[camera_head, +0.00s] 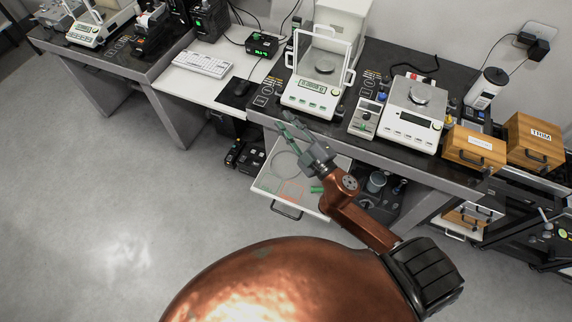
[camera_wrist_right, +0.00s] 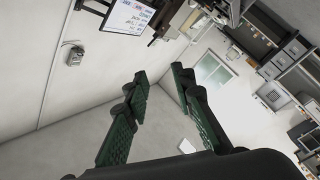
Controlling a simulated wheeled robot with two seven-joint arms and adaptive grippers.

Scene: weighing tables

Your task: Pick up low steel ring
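A thin grey ring shape (camera_head: 285,164) shows inside the open white drawer (camera_head: 264,184) under the middle table. I cannot tell whether it is the low steel ring or a marking on the drawer floor. My right gripper (camera_head: 284,121) is above the back part of the drawer, close to the table's front edge. It is open, with nothing between its fingers. Its two green-padded fingers (camera_wrist_right: 159,76) stand apart in the right wrist view, which faces the walls and shows no ring. My left gripper is not in view.
The drawer also holds orange outlines and a green item. A balance with a glass shield (camera_head: 311,97) stands just behind my right gripper. A second balance (camera_head: 411,117) and wooden boxes (camera_head: 475,147) stand to the right. The floor at left is clear.

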